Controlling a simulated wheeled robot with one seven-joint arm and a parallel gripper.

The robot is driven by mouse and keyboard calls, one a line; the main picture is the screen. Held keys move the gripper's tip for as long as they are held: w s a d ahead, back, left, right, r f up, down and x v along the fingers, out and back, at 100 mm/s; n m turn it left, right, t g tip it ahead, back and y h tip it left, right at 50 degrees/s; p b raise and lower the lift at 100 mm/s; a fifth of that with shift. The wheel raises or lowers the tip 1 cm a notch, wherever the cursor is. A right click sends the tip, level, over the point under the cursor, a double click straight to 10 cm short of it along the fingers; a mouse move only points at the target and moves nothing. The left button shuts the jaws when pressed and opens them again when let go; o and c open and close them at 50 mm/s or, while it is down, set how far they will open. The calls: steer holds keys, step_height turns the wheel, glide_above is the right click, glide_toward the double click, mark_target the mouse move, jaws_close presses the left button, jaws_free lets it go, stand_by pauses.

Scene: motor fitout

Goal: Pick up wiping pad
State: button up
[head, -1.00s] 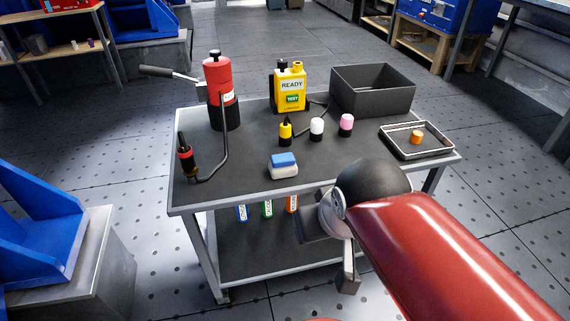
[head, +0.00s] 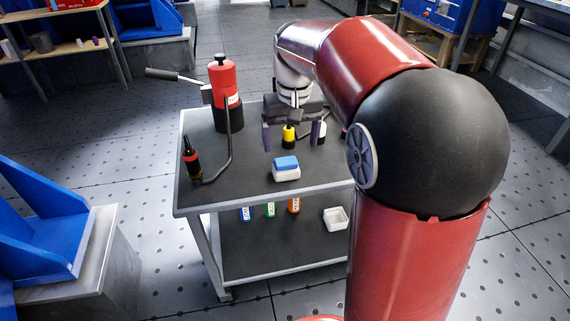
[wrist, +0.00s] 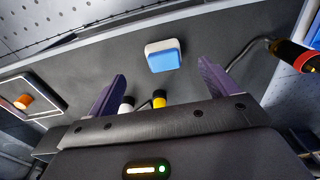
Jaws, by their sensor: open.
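The wiping pad (head: 286,168), a small block with a blue top and a white lower part, lies on the dark cart top near its front edge. It also shows in the wrist view (wrist: 164,55), ahead of and between the two fingertips. My gripper (head: 291,146) is open and empty, its purple fingers pointing down above the cart, a little behind the pad. In the wrist view my gripper (wrist: 162,70) shows its fingers wide apart, with nothing between them. The pad is apart from both fingers.
A yellow-topped bottle (head: 289,136) is close behind the fingers. A tray with an orange cap (wrist: 23,101) shows in the wrist view.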

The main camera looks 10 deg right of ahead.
mark_target(286, 160)
steer(key=shift+w+a+f+g, duration=0.15)
steer(key=shift+w+f, duration=0.1)
steer(key=shift+w, duration=0.35)
steer(key=shift+w+f+g, duration=0.15)
steer(key=shift+w+f, duration=0.05)
steer(key=shift+w, duration=0.4)
steer(key=shift+w+f, duration=0.1)
steer(key=shift+f, duration=0.2)
step_height(286, 160, down, 7)
steer(key=shift+a+f, duration=0.15)
steer(key=c, duration=1.1)
steer(key=shift+o, duration=0.2)
step_height(286, 160, up, 20)
steer(key=p, duration=0.1)
